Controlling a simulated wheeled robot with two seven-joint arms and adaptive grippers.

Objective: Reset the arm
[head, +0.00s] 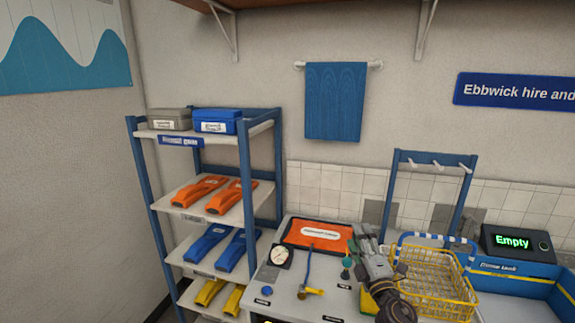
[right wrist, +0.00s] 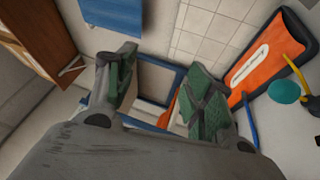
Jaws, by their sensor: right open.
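My right gripper (head: 366,238) is raised over the bench, at its right part, close to the yellow wire basket. In the right wrist view the gripper (right wrist: 160,82) shows two grey fingers with green pads, spread apart with nothing between them. The bench top (head: 285,298) carries a round white gauge (head: 281,254), an orange pouch (head: 318,235), a blue hose with a brass fitting (head: 305,288) and a small green-topped part (head: 347,262). My left gripper is out of view.
A yellow wire basket (head: 432,283) stands right of my right arm, before a blue hook frame (head: 397,190). A blue bin (head: 510,268) and an "Empty" display (head: 514,242) are at the right. A shelf rack (head: 246,180) with fins stands at the left.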

